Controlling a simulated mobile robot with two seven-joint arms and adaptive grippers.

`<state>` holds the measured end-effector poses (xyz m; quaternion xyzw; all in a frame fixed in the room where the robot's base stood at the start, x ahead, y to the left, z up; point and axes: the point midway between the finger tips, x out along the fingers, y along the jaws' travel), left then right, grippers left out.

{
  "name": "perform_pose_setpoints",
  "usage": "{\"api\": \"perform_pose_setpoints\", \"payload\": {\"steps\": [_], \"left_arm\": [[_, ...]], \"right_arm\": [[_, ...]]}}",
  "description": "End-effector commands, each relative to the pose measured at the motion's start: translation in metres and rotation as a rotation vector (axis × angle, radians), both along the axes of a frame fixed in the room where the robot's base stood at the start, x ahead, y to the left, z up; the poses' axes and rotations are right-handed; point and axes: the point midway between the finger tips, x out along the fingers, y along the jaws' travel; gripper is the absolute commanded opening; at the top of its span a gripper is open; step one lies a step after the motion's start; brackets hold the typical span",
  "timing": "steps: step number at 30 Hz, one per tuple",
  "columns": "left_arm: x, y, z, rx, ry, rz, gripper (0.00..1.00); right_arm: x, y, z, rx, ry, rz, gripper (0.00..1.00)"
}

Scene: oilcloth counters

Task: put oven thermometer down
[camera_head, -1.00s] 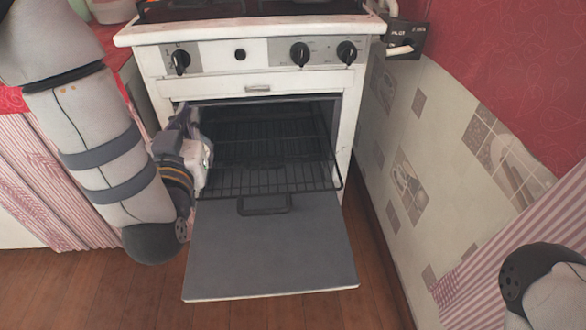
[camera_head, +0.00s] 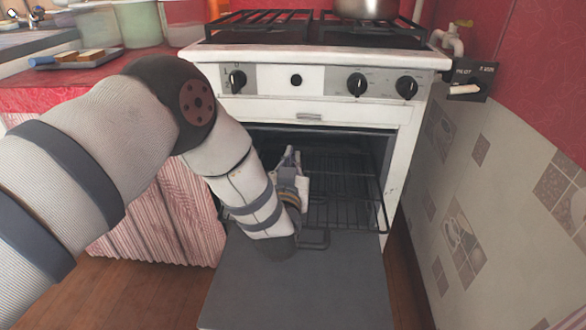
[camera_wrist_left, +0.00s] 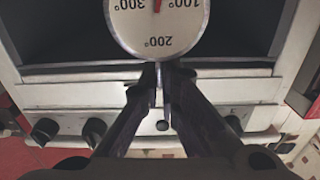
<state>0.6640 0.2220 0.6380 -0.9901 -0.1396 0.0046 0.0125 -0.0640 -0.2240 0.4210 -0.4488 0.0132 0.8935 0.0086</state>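The oven thermometer (camera_wrist_left: 158,25) is a round dial with a metal rim, white face and red needle, at the top of the left wrist view, its upper part cut off. My left gripper (camera_wrist_left: 160,72) is shut on its lower edge, the dark fingertips meeting at the rim. In the head view my left gripper (camera_head: 291,163) is inside the open oven, above the front left of the wire rack (camera_head: 345,195). I cannot make out the thermometer in the head view. My right gripper is not in view.
The oven door (camera_head: 300,285) hangs open and flat below the rack. The white stove (camera_head: 415,125) has burners and a pot (camera_head: 365,8) on top. A red counter (camera_head: 85,82) stands to the left, a tiled wall (camera_head: 480,210) to the right. The rack's right part is bare.

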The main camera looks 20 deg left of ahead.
Motion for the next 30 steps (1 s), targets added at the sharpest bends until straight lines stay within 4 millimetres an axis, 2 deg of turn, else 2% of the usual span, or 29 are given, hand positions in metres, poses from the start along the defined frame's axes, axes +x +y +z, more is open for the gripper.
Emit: {"api": "perform_pose_setpoints", "payload": {"steps": [1, 11, 14, 15, 25, 30], "left_arm": [[0.000, 0.000, -0.012, -0.001, 0.002, 0.001, 0.00], [0.000, 0.000, -0.013, 0.000, -0.002, 0.000, 0.00], [0.000, 0.000, -0.012, 0.000, -0.002, 0.000, 0.21], [0.000, 0.000, -0.012, 0.000, -0.002, 0.000, 0.25], [0.000, 0.000, -0.008, -0.001, -0.003, 0.000, 0.25], [-0.026, -0.008, -0.007, 0.000, -0.001, -0.003, 0.25]], "right_arm": [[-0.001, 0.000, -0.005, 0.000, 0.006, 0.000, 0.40], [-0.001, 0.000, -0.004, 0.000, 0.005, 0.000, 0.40], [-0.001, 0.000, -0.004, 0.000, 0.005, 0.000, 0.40], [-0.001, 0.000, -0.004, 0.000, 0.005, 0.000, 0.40], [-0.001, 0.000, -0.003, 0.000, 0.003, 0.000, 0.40], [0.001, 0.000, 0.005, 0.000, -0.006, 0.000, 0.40]]}}
